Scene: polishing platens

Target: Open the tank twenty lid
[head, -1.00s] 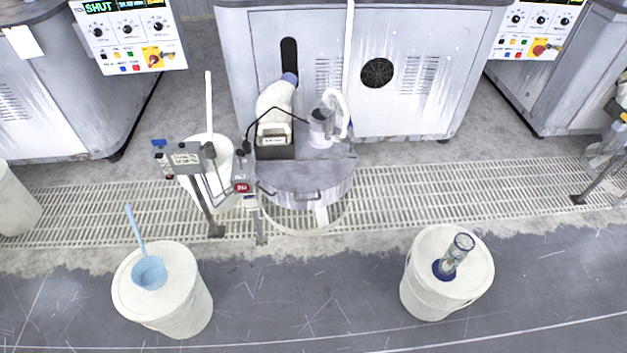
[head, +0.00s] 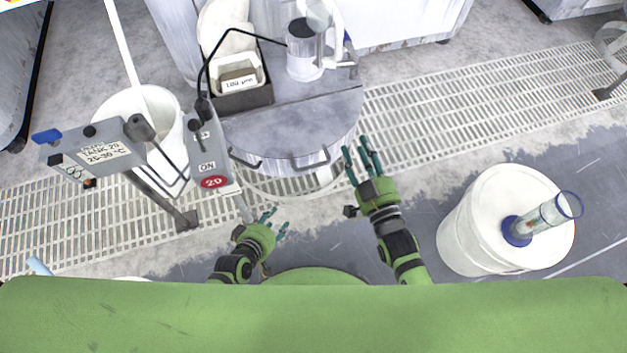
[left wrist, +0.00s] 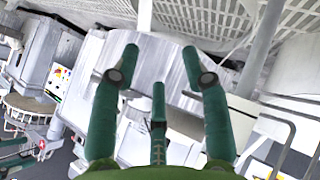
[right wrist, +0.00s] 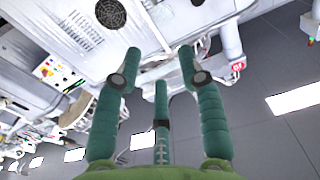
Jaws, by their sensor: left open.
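The tank twenty lid (head: 300,125) is a grey, rounded plate lying flat on a round tank in the head view. Two handles show at its front edge, a left handle (head: 246,163) and a right handle (head: 312,164). My left gripper (head: 274,222) is open and empty, below and in front of the left handle. My right gripper (head: 362,158) is open and empty, just right of the right handle and apart from it. Both wrist views show spread fingers with nothing between them.
A label box (head: 90,150) on a post stands left of the tank, before a white bucket (head: 160,120). A container (head: 238,75) and a clear cylinder (head: 303,60) stand on the tank's rear top. A white barrel (head: 470,230) bearing a glass tube (head: 550,212) stands right.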

